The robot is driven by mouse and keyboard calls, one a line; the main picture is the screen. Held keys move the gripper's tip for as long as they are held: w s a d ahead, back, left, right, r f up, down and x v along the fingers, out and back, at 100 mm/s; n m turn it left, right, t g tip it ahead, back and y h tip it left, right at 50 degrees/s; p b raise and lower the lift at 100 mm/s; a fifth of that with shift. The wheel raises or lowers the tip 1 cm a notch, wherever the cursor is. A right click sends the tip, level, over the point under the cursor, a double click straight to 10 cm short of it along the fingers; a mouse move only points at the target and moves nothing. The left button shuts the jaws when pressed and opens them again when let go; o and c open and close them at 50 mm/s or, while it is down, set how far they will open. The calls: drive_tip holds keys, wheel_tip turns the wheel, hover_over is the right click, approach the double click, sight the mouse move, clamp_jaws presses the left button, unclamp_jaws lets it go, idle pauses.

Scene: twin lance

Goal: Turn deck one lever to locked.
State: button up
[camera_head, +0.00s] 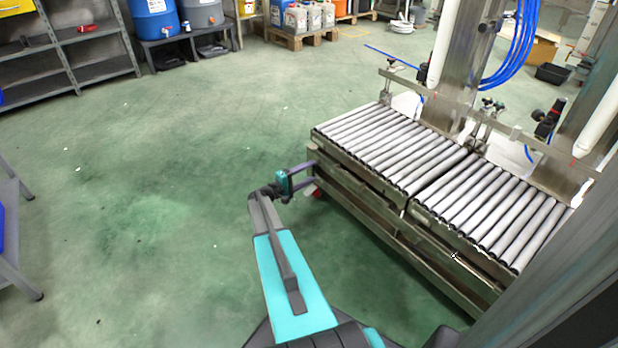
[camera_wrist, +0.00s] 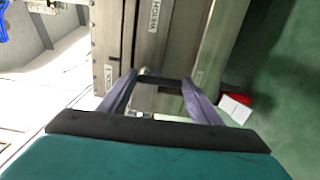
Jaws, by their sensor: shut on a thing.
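My gripper (camera_head: 313,173) reaches the left end of the roller conveyor frame (camera_head: 345,172) in the head view. In the wrist view, my gripper's two fingers (camera_wrist: 160,82) stand apart at the steel end of the frame (camera_wrist: 168,45).
Two roller decks (camera_head: 385,140) and (camera_head: 490,205) lie side by side on the frame. A red and white part (camera_wrist: 236,105) sits low beside the frame. Shelving (camera_head: 75,50) and drums (camera_head: 155,18) stand at the back left.

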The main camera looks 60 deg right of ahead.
drive_tip(key=shift+w, duration=0.15)
idle(0.3)
drive_tip(key=o, duration=1.1)
drive_tip(key=shift+a, duration=0.1)
drive_tip(key=shift+p+v, duration=2.25)
drive_tip(key=shift+v, duration=4.6)
drive_tip(key=shift+r, duration=0.1)
